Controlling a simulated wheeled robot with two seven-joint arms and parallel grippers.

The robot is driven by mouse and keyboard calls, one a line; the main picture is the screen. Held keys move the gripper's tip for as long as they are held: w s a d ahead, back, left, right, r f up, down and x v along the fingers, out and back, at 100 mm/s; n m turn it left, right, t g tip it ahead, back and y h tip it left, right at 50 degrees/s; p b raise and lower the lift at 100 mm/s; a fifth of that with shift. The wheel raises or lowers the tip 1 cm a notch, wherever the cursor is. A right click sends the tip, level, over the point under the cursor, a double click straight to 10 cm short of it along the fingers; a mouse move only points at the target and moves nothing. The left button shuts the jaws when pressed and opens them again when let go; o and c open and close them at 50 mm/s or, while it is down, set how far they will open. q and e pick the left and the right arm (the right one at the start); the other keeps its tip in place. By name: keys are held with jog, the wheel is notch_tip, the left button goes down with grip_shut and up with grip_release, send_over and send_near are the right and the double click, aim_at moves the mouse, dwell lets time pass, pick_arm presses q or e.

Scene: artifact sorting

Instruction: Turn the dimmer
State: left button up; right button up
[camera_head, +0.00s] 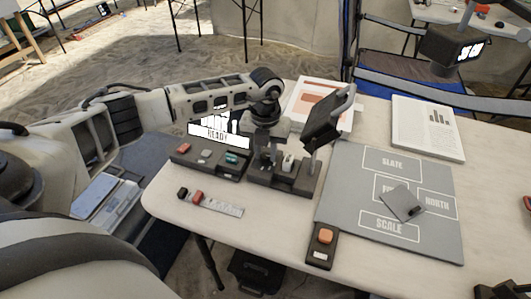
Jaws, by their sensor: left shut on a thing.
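A dark lamp-like stand (310,183) is on the table, with a tilted dark head (322,126) on a post. A small pale control (288,162) shows on its base. My left gripper (268,153) points down at the left part of this base. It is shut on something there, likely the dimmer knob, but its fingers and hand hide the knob. I cannot tell how far the knob is turned.
Left of the stand is a dark panel (208,163) with red and teal buttons, before a READY display (212,130). A grey mat (340,205) with labelled zones holds a grey plate (400,202). An orange-button box (322,246) stands at the front edge. Papers (428,128) lie behind.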

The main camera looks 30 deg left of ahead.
pick_arm(q)
jog(key=m+b, duration=0.1)
jog(key=m, duration=0.2)
jog(key=m+b, duration=0.1)
jog(key=m, duration=0.2)
jog(key=m+b, duration=0.1)
jog(key=m, duration=0.2)
jog(key=shift+m+b, duration=0.35)
jog(key=shift+m, duration=0.15)
pick_arm(e)
jog(key=shift+w+a+f+m, duration=0.3)
jog(key=shift+a+f+m, duration=0.1)
jog(key=shift+f, duration=0.25)
pick_arm(q)
jog(key=shift+r, duration=0.1)
jog(key=o, duration=1)
